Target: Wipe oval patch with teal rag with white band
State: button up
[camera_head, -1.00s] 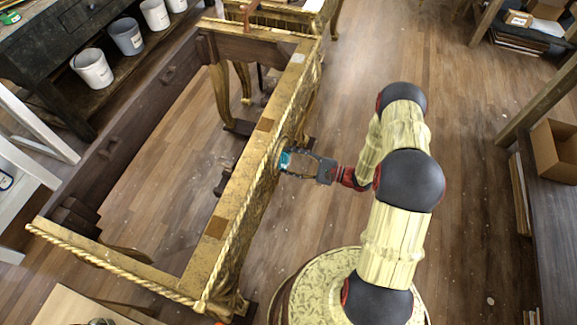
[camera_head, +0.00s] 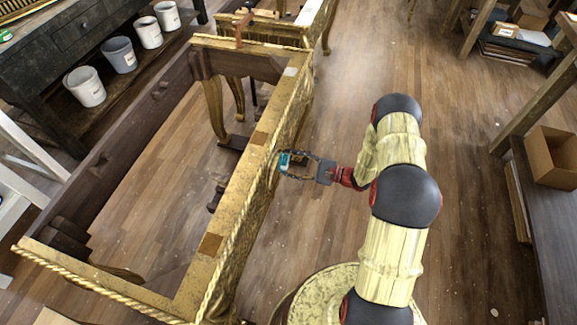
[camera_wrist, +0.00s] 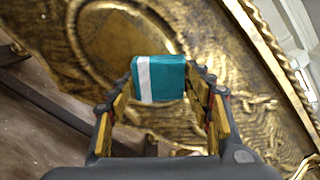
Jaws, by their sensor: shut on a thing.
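The teal rag with a white band (camera_wrist: 168,82) is held between the fingers of my gripper (camera_wrist: 160,95), against or very near the gilt carved side of the console (camera_wrist: 235,100). The oval patch (camera_wrist: 110,38) shows in the wrist view as a darker area inside a raised oval moulding, partly hidden behind the rag. In the head view my gripper (camera_head: 292,164) reaches leftward to the console's outer side, and a bit of the teal rag (camera_head: 285,160) shows at its tips. I cannot tell whether the rag touches the surface.
The console frame (camera_head: 222,225) is open in the middle, with a rope-like gilt edge. White and grey buckets (camera_head: 85,87) stand on a dark shelf at the upper left. A cardboard box (camera_head: 552,156) sits on a bench at right. Wooden floor is clear between.

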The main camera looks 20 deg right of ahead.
aim_at(273, 179)
jog(key=shift+a, duration=0.1)
jog(key=shift+s+a+p, duration=0.35)
jog(key=shift+s+a, duration=0.45)
jog(key=shift+s, duration=0.4)
jog(key=shift+s+a+p, duration=0.35)
jog(key=shift+s+a, duration=0.45)
jog(key=shift+s, duration=0.4)
jog(key=shift+s+a+p, duration=0.35)
jog(key=shift+s+a, duration=0.45)
jog(key=shift+s, duration=0.4)
jog(key=v, duration=0.6)
jog(key=shift+d, duration=0.1)
jog(key=shift+v, duration=1.45)
